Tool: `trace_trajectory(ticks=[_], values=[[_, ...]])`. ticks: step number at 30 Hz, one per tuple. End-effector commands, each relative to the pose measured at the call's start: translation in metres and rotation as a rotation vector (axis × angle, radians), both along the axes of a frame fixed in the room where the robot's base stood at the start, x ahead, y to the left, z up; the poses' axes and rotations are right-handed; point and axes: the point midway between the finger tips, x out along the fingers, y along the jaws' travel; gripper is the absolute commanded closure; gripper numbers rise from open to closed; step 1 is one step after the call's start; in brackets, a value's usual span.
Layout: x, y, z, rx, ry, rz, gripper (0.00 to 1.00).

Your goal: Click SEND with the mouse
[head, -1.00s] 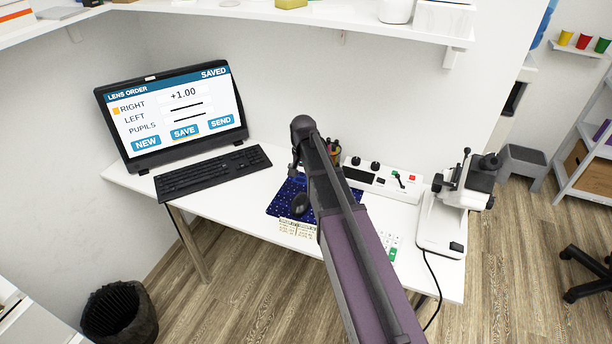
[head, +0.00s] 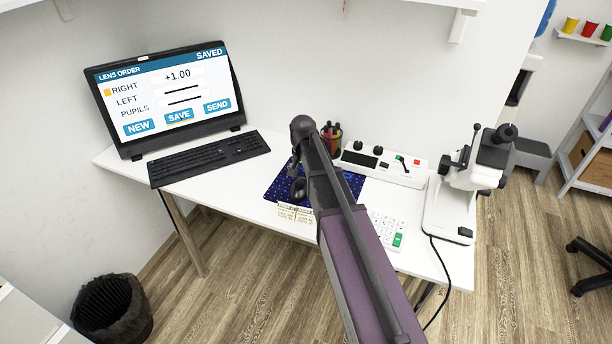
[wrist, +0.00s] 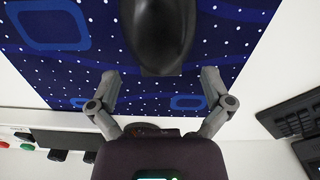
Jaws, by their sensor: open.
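The monitor (head: 170,95) at the left shows a LENS ORDER page with SAVED at the top right. Its SEND button (head: 217,106) is at the lower right, beside SAVE and NEW. The black mouse (head: 298,188) lies on a dark blue dotted mat (head: 276,190) on the white desk, partly hidden by my arm. In the wrist view the mouse (wrist: 158,35) is at the top middle, cut off by the frame edge. My gripper (wrist: 160,87) is open, its fingertips spread apart, with the mouse ahead of them and nothing between them.
A black keyboard (head: 210,158) lies left of the mat. A pen cup (head: 331,138), a control box (head: 382,165), a white keypad (head: 390,230) and a white instrument (head: 452,205) stand to the right. A paper card (head: 296,213) lies at the mat's front. A dark bin (head: 112,308) stands on the floor.

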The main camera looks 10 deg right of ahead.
Motion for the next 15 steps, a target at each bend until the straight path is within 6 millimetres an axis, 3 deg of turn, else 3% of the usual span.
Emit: trace_trajectory(ticks=[6, 15], values=[[0.000, 0.000, -0.017, 0.000, 0.000, 0.000, 0.00], [0.000, 0.000, -0.022, 0.000, 0.000, 0.001, 0.00]])
